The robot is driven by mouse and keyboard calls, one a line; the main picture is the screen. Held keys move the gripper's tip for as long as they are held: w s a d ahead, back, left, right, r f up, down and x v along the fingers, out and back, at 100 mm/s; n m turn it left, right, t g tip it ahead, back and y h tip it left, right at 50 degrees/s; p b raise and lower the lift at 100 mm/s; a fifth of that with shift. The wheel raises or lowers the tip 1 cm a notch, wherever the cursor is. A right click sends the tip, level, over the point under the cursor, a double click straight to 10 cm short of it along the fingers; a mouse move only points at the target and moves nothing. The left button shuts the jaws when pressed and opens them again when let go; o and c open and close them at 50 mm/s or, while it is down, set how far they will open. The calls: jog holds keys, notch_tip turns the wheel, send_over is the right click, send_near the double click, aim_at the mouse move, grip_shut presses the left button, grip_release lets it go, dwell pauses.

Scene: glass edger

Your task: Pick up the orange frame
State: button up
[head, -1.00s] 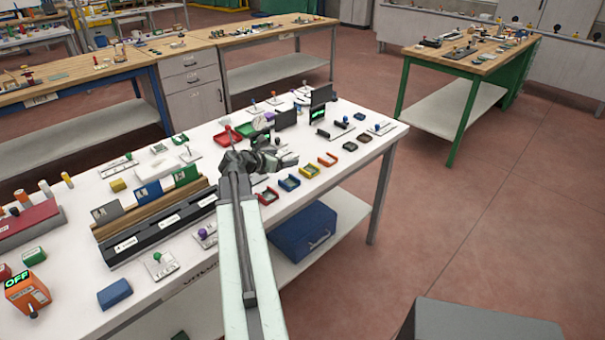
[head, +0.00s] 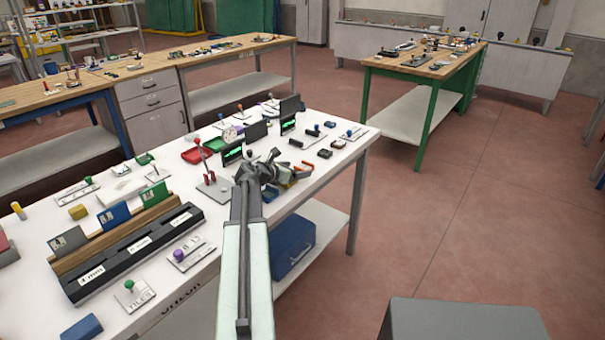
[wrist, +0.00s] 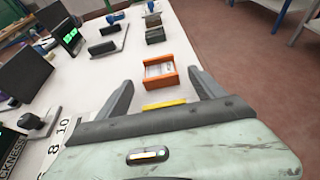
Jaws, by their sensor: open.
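The orange frame (wrist: 162,84) is a small open-sided block lying on the white table. In the wrist view it sits ahead of my gripper (wrist: 163,90), roughly centred between the two spread fingers and a little beyond their tips. My gripper is open and empty. In the head view the orange frame (head: 305,166) shows just right of my gripper (head: 280,172), which partly hides the area around it. A yellow frame (wrist: 165,104) lies nearer in the wrist view, mostly hidden by the gripper body.
Dark frames (wrist: 154,35) stand beyond the orange one. To the left are a black handled block (wrist: 103,48) and upright dark screens (wrist: 22,70). The table's right edge is close to the orange frame, with open floor beyond. A blue box (head: 292,246) is on the lower shelf.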

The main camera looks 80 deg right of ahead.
jog(key=shift+s+d+f, duration=0.25)
jog(key=shift+s+d, duration=0.05)
jog(key=shift+d, duration=0.25)
jog(key=c, duration=1.5)
notch_tip(320, 180, up, 10)
jog(key=p, duration=1)
jog(key=shift+r, duration=0.1)
jog(key=shift+c, duration=0.2)
